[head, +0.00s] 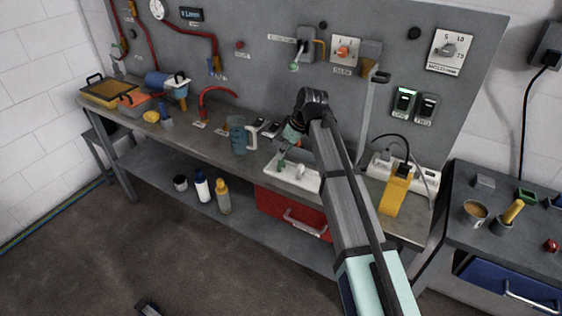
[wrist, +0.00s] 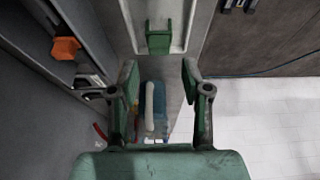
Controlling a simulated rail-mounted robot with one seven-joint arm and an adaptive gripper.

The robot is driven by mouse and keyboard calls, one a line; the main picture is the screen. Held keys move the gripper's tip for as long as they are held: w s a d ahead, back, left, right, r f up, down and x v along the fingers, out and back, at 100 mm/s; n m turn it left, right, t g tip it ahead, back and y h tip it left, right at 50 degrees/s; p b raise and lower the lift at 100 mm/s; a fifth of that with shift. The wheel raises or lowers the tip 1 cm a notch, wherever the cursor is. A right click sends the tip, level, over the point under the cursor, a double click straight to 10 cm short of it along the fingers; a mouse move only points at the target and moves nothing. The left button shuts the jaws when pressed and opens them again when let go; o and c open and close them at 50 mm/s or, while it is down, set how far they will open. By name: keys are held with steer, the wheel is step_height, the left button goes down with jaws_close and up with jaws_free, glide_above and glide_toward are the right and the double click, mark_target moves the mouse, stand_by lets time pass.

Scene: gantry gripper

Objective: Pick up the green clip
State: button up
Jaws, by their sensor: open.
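The green clip (wrist: 159,42) stands in a white tray (wrist: 182,45) at the top middle of the wrist view. In the head view, a small green piece that looks like the clip (head: 281,165) is in the white tray (head: 297,178) on the workbench. My gripper (wrist: 160,75) is open, with its two green fingers spread and nothing held between them. In the wrist view the clip appears beyond the fingertips, roughly centred between them and apart from both. In the head view my gripper (head: 293,133) is above the tray, partly hidden by my arm.
A power strip (head: 422,180) and a yellow object (head: 395,194) lie to the right. A grey pegboard (head: 270,75) rises behind the bench.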

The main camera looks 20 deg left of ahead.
mark_target(281, 162)
steer(key=shift+d+p+x, duration=0.25)
steer(key=shift+p+x, duration=0.3)
steer(key=shift+x, duration=1.05)
steer(key=shift+d+p+x, duration=0.2)
steer(key=shift+p+x, duration=0.3)
steer(key=shift+x, duration=1.1)
steer(key=shift+f, duration=0.2)
steer(key=shift+c, duration=0.4)
steer(key=c, duration=0.5)
